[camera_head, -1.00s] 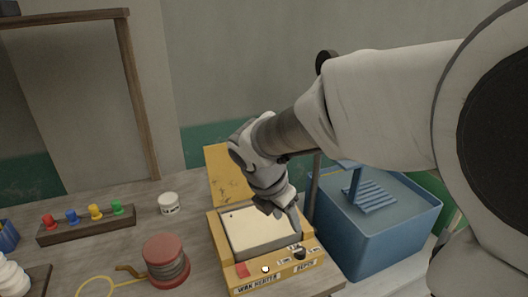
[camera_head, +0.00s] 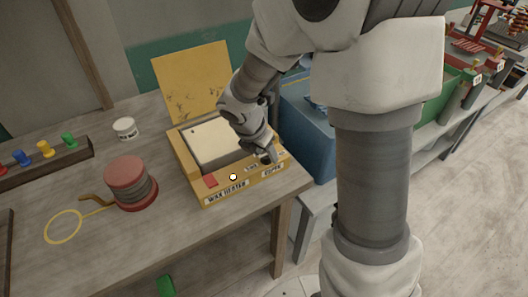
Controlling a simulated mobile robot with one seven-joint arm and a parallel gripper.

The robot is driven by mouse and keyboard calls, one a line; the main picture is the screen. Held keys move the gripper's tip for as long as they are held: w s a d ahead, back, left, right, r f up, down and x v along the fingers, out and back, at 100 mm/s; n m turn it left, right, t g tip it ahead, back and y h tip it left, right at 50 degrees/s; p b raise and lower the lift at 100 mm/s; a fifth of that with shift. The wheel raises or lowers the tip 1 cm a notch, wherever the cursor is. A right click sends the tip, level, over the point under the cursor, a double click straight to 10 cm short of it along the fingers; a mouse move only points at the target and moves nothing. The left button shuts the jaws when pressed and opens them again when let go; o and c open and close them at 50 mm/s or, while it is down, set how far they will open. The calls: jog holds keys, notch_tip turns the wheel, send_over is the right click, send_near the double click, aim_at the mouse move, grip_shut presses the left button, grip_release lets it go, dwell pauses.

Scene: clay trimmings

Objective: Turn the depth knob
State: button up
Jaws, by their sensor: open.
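A yellow box (camera_head: 190,179) labelled "WAX HEATER" stands on the bench, with a pale block in its top and its yellow lid raised behind. A label that seems to read "DEPTH" (camera_head: 272,170) is at the right of its front face. The depth knob is not clearly visible; my gripper covers the panel just above that label. My gripper (camera_head: 266,155) is open and points down at the box's front right corner. I cannot tell whether its fingers are around the knob or touching it. A red switch (camera_head: 210,180) and a small white round spot (camera_head: 233,177) are left of it.
A red spool (camera_head: 130,182) with a yellow wire loop (camera_head: 63,226) lies left of the box. A white jar (camera_head: 125,129) and a rack of coloured pegs (camera_head: 40,165) stand behind. A blue tub (camera_head: 308,135) is close on the right, beyond the bench edge.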

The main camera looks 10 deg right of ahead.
jog(key=shift+f, duration=0.1)
grip_shut()
